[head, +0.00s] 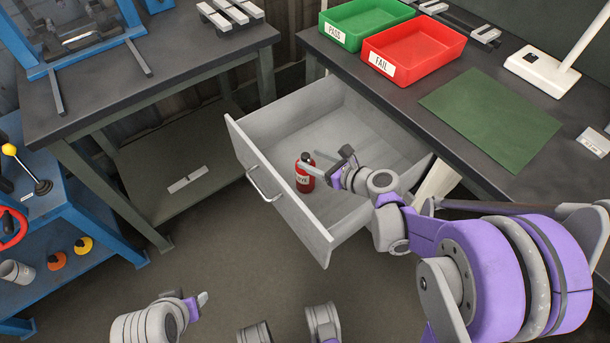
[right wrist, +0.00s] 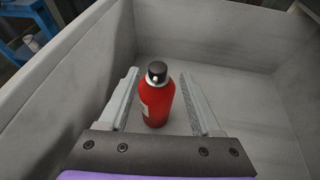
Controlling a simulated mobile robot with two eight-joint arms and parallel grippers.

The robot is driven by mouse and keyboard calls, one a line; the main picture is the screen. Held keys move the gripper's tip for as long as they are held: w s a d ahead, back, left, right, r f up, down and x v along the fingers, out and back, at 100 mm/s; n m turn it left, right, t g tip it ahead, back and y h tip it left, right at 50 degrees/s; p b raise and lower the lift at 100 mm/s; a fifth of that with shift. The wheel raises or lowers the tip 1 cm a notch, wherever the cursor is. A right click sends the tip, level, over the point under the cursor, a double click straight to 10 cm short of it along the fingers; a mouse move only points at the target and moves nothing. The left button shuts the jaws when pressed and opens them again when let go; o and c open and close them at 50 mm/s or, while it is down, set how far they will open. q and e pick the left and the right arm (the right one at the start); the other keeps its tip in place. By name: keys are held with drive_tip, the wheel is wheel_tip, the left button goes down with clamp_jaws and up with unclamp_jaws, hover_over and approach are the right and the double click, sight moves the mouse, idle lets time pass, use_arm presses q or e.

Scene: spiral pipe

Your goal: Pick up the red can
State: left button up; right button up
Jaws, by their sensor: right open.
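A red can (head: 305,178) with a black cap stands upright in the open grey drawer (head: 282,214) under the right-hand table. My right gripper (head: 326,163) reaches into the drawer at the can. In the right wrist view the can (right wrist: 157,101) stands between the two spread fingers of my right gripper (right wrist: 163,100), with a gap visible on the right side. The left finger is close to the can; I cannot tell whether it touches. My left gripper (head: 204,299) shows only in part at the bottom of the head view; its opening is unclear.
The drawer walls surround the can and my right gripper. On the table above stand a green tray (head: 340,39), a red tray (head: 440,64), a green mat (head: 490,118) and a white lamp base (head: 542,72). A blue cart (head: 62,216) stands at left. The drawer floor is otherwise clear.

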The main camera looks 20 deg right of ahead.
drive_tip(key=b+x, duration=0.1)
drive_tip(key=x, duration=0.5)
drive_tip(key=shift+a, duration=0.25)
drive_tip(key=shift+r, duration=0.1)
clamp_jaws()
idle(1.1)
